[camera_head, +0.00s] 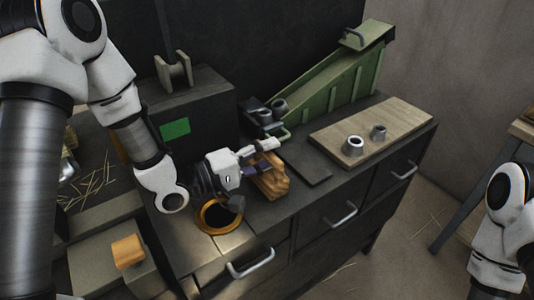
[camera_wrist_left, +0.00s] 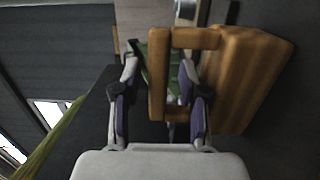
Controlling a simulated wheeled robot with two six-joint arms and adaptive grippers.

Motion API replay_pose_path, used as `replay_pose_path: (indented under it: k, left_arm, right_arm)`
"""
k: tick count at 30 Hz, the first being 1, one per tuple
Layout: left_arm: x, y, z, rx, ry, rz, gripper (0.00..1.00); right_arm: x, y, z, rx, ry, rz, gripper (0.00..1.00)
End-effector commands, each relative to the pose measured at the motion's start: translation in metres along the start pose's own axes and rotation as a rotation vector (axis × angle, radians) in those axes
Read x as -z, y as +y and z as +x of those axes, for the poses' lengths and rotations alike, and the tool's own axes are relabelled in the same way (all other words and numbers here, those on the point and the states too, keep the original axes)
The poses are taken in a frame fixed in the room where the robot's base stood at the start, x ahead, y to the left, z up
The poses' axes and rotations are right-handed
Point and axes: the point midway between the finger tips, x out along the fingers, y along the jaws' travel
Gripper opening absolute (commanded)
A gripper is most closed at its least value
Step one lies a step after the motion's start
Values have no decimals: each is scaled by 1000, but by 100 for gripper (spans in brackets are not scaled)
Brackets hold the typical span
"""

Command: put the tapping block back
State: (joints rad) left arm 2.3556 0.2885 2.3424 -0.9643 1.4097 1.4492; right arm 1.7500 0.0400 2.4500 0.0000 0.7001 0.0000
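A varnished orange-brown wooden block (camera_head: 272,182) stands on the dark bench top beside my left gripper (camera_head: 262,152); I take it for the tapping block. In the left wrist view the block (camera_wrist_left: 245,75) is at the right, with a handle-like wooden frame on its left side. The left gripper's two purple-padded fingers (camera_wrist_left: 160,105) are spread, and part of the wooden frame shows between them. A gap shows between the left finger and the wood; contact at the right finger is unclear. My right arm is at the right edge of the head view; its gripper is out of frame.
An orange-rimmed round opening (camera_head: 205,226) lies in the bench just left of the block. A green sloped chute (camera_head: 335,80) stands behind. A wooden board (camera_head: 395,120) carries two metal rings. Another wooden piece (camera_head: 128,252) sits at lower left. Drawer handles (camera_head: 250,264) project in front.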

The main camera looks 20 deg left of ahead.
Motion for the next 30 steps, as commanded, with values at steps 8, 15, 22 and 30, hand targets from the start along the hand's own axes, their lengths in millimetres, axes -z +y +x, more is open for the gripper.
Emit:
replay_pose_path:
  k: [8, 15, 22, 30]
  left_arm:
    - [0, 7, 0, -1, 0, 0, 42]
    - [2, 6, -36, -4, 8, -7, 42]
    - [1, 7, -74, -6, 6, -7, 42]
    - [1, 9, -108, -5, 5, -6, 42]
  right_arm:
    - [0, 0, -4, 0, 0, 0, 40]
    - [0, 0, -6, 0, 0, 0, 40]
    - [0, 0, -15, 0, 0, 0, 40]
    - [0, 0, -33, 0, 0, 0, 40]
